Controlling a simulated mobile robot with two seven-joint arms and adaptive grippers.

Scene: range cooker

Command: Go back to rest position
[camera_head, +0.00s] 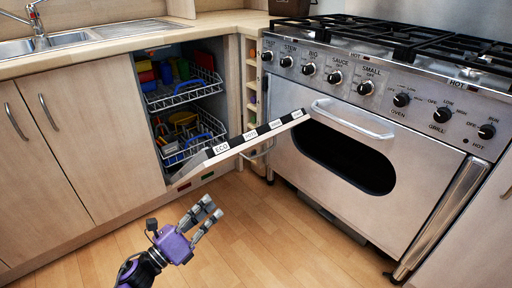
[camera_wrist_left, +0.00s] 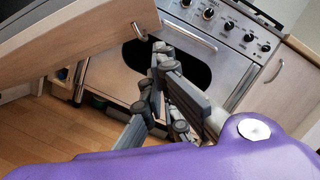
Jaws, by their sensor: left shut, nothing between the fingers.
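My left gripper (camera_head: 207,213) has a purple body and grey fingers. It hangs over the wooden floor in front of the dishwasher, below its partly open door (camera_head: 232,146), and apart from it. The left wrist view shows its grey fingers (camera_wrist_left: 160,62) close together with nothing between them. The underside of a wood-fronted door (camera_wrist_left: 85,52) fills the upper left of that view. My right gripper is in neither view.
The dishwasher's racks (camera_head: 185,92) hold coloured dishes. The range cooker (camera_head: 400,195) stands at the right, its oven handle (camera_head: 352,120) jutting out. A sink (camera_head: 45,42) is at the upper left. The floor (camera_head: 285,235) is clear.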

